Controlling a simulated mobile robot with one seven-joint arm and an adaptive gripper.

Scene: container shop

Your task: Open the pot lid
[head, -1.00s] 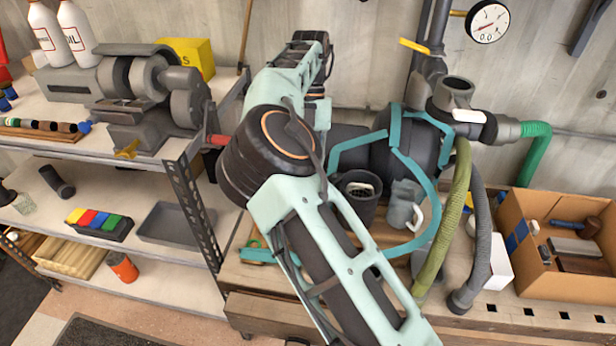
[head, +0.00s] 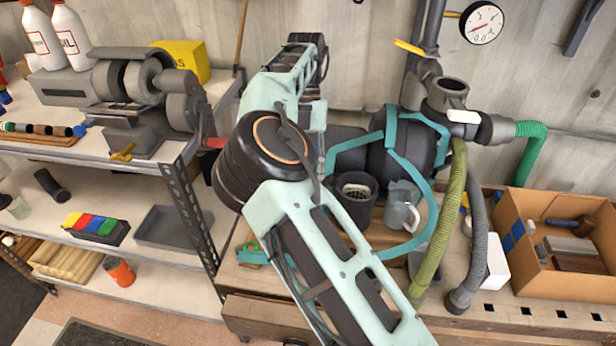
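No pot with a lid can be made out for certain. A dark round container (head: 355,200) with a perforated inner part stands on the wooden bench in the middle. A grey mug-like vessel (head: 398,212) with a pale handle stands just to its right. Either could be the pot; I cannot tell, and no separate lid is clear. My mint-green arm crosses the middle of the picture, in front of the bench, and bends at a dark elbow joint to the left of both vessels. My gripper cannot be seen, so its contact with anything is hidden.
A large dark tank (head: 400,150) with teal bands stands behind the vessels. A green hose (head: 444,225) and a grey hose (head: 479,240) hang to their right. An open cardboard box (head: 545,281) holds tools. Left shelves carry a grinder-like machine (head: 140,95) and a color-block tray (head: 97,228).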

